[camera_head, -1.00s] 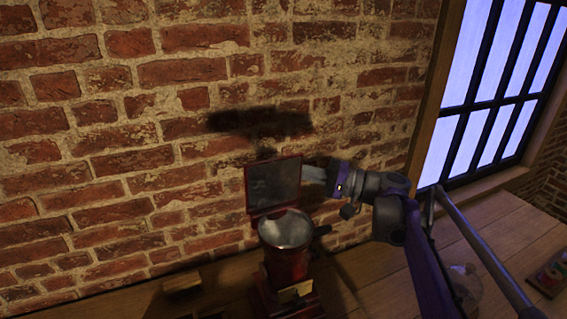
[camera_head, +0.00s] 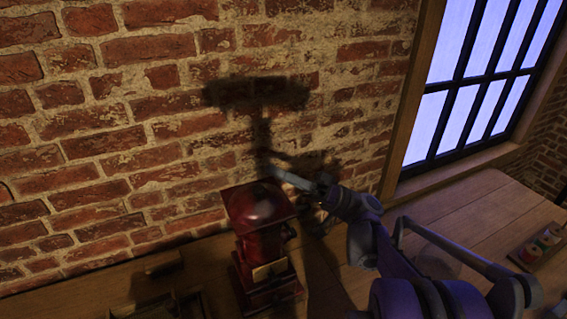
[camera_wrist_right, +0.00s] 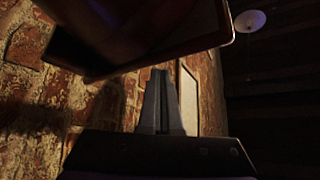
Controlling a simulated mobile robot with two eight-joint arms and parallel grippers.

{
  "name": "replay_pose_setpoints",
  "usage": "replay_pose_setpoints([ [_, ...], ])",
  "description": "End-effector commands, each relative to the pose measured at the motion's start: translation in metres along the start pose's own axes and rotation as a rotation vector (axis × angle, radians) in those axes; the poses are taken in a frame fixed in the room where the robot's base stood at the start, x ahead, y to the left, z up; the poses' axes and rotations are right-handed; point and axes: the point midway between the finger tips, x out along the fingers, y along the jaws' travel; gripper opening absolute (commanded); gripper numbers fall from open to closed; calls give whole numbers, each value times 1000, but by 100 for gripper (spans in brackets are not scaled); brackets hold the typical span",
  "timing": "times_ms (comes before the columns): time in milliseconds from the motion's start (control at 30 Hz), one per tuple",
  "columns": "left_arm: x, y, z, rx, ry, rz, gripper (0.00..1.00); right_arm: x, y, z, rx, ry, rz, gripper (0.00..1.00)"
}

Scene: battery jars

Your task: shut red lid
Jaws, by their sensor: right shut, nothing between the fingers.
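The red lid (camera_head: 258,204) lies flat over the top of the red box-shaped grinder (camera_head: 262,248) in the head view, and its opening is covered. Whether the lid is fully seated I cannot tell. My right gripper (camera_head: 282,176) is at the back right edge of the lid, its fingers shut and empty. In the right wrist view the shut fingers (camera_wrist_right: 161,100) point up just below a dark slanted panel, which seems to be the lid (camera_wrist_right: 140,35). My left gripper is not in view.
A brick wall (camera_head: 120,130) stands close behind the grinder. A wooden tray (camera_head: 160,300) lies to its left on the wooden worktop (camera_head: 460,220). A rack of small coloured jars (camera_head: 540,246) is at the far right, below a barred window (camera_head: 480,90).

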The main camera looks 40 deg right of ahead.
Motion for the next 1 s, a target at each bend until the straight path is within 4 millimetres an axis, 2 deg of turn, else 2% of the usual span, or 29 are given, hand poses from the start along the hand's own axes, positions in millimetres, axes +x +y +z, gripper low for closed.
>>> replay_pose_setpoints([
  [500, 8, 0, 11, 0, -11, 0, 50, -19, 3, 23, 3, 0, 3, 0],
  [1000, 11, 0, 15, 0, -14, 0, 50, -24, 6, 32, 4, -6, 4, 0],
])
